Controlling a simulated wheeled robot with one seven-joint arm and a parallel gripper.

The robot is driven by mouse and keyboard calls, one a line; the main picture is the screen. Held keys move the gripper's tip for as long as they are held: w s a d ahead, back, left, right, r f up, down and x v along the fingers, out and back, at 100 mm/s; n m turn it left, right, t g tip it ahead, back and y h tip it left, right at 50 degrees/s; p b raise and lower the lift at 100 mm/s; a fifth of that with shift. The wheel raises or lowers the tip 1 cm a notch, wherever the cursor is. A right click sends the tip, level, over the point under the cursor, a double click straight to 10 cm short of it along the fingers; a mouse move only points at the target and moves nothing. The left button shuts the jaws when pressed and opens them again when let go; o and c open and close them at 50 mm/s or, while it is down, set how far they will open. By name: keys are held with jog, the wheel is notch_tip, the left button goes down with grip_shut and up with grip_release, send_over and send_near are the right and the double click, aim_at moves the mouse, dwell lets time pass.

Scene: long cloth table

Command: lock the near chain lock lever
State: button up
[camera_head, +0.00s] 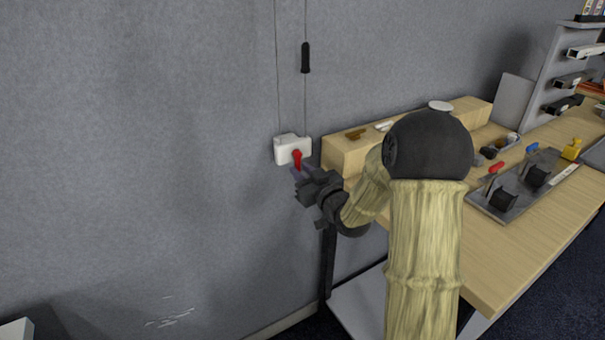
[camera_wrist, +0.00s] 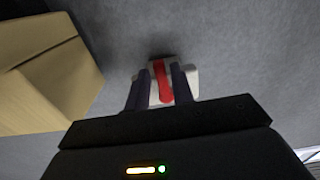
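The near chain lock is a white box (camera_head: 285,150) on the grey wall, with chains running up from it. Its red lever (camera_head: 297,157) is on the box's front, its lower end pointing down in the head view. My gripper (camera_head: 299,172) is just below and in front of the lever. In the wrist view the two dark fingers of my gripper (camera_wrist: 160,88) stand apart on either side of the red lever (camera_wrist: 161,82). A strip of white box (camera_wrist: 191,78) shows between the left finger and the lever. Whether a finger touches it I cannot tell.
A wooden block shelf (camera_head: 345,156) on the table is close to the right of my gripper; its corner also fills the wrist view's left (camera_wrist: 45,75). A black handle (camera_head: 305,58) hangs on the chain above. The wall to the left is clear.

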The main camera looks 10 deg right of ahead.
jog(key=shift+o, duration=0.7)
jog(key=b+v, duration=0.9)
jog(key=v, duration=0.8)
jog(key=shift+s, duration=0.2)
